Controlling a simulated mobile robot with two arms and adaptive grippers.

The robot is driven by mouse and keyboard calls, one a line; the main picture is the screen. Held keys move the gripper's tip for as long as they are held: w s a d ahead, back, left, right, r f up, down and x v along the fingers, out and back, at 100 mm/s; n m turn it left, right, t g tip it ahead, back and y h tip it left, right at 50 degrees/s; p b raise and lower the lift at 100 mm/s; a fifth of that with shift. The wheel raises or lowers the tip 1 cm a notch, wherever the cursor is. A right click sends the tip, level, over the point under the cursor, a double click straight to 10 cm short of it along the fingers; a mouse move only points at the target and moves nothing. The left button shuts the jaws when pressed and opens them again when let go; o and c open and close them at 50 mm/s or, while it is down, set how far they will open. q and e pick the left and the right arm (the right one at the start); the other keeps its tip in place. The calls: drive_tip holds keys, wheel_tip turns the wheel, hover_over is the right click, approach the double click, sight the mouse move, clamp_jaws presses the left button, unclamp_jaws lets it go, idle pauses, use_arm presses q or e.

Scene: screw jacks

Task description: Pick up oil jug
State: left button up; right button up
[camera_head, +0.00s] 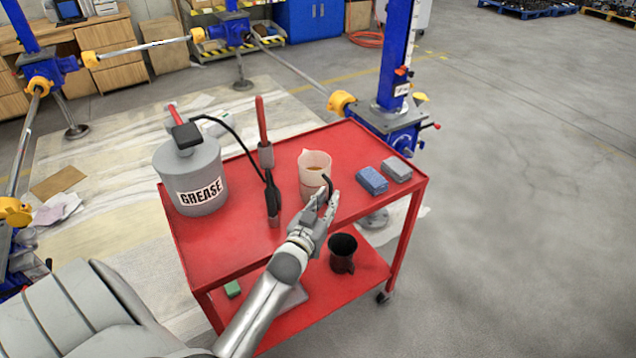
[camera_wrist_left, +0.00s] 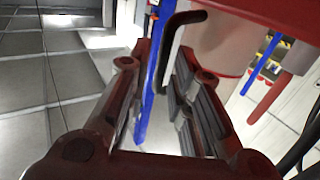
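The oil jug (camera_head: 312,176) is a pale, translucent jug with amber liquid inside and a dark curved handle. It stands upright on the top of the red cart (camera_head: 240,245). My left gripper (camera_head: 323,197) is at the jug's near right side, by the handle. In the left wrist view my left gripper (camera_wrist_left: 155,95) is open, with a gap between the fingers. The dark handle (camera_wrist_left: 184,18) reaches into that gap at the upper end, and the pale jug body (camera_wrist_left: 222,45) is behind the right finger. My right gripper is not in view.
A grey grease can (camera_head: 190,180) with a black hose and a red-handled tool (camera_head: 262,130) stand to the left. Blue (camera_head: 371,181) and grey (camera_head: 397,169) blocks lie to the right. A black mug (camera_head: 343,253) is on the lower shelf. A blue screw jack (camera_head: 396,60) stands behind.

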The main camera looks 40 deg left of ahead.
sight(330, 194)
use_arm(q)
drive_tip(key=shift+w+a, duration=0.2)
drive_tip(key=shift+w, duration=0.3)
drive_tip(key=shift+w+a, duration=0.25)
drive_tip(key=shift+w, duration=0.85)
drive_tip(key=shift+c, duration=0.3)
clamp_jaws()
drive_tip(key=shift+r, duration=0.1)
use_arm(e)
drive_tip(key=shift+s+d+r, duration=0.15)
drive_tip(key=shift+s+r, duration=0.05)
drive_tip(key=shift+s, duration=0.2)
